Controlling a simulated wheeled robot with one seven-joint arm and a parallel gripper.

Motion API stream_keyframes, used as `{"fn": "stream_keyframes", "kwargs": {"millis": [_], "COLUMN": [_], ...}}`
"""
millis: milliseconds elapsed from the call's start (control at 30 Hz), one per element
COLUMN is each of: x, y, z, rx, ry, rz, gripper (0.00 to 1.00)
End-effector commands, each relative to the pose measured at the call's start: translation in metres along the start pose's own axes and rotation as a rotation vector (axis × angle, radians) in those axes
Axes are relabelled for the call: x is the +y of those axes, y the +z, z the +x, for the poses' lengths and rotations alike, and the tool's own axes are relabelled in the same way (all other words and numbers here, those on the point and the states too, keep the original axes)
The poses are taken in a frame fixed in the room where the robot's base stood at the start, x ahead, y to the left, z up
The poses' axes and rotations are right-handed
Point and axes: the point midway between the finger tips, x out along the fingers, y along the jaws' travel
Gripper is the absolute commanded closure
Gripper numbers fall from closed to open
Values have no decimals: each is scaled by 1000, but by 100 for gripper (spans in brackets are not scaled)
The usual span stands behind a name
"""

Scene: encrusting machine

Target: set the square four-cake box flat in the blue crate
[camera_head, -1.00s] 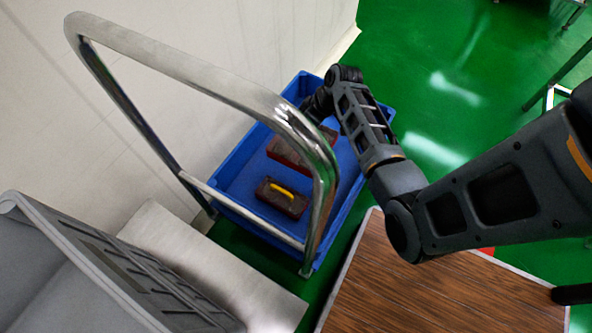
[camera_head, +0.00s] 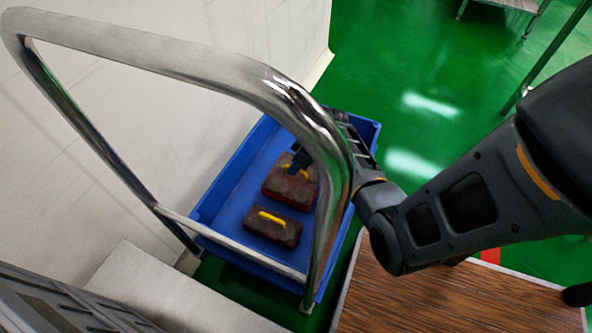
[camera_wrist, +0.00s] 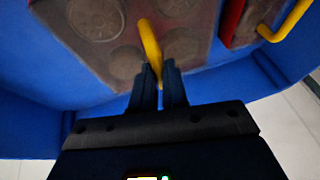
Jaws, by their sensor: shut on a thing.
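The square four-cake box (camera_head: 281,187) is inside the blue crate (camera_head: 236,168), partly hidden by the cart's bar and my arm. In the wrist view, round cakes show through the box's clear top (camera_wrist: 108,55), and its yellow handle (camera_wrist: 149,42) stands up between my fingers. My gripper (camera_wrist: 161,75) is shut on that handle. The box looks about level and close to a blue crate wall. I cannot tell whether its underside touches the crate floor.
A smaller box (camera_head: 285,234) with a yellow handle lies in the crate beside the four-cake box. A curved metal bar (camera_head: 180,60) arches over the crate's near side. A wood-topped table (camera_head: 440,300) stands at the right, and a pale wall (camera_head: 90,130) at the left.

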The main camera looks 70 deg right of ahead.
Motion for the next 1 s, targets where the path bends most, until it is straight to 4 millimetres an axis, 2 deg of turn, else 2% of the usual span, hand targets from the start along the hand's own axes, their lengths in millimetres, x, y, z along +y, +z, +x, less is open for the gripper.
{"fn": "stream_keyframes", "kwargs": {"millis": [33, 100, 467, 500, 733, 1000], "x": [2, 3, 3, 3, 3, 2], "y": [3, 4, 6, 5, 6, 5], "z": [8, 12, 14, 13, 13, 11], "rx": [1, 1, 1, 1, 0, 1], "ry": [0, 1, 1, 0, 0, 0], "rz": [1, 1, 0, 1, 1, 1], "gripper": [100, 100, 100, 83, 61, 61]}}
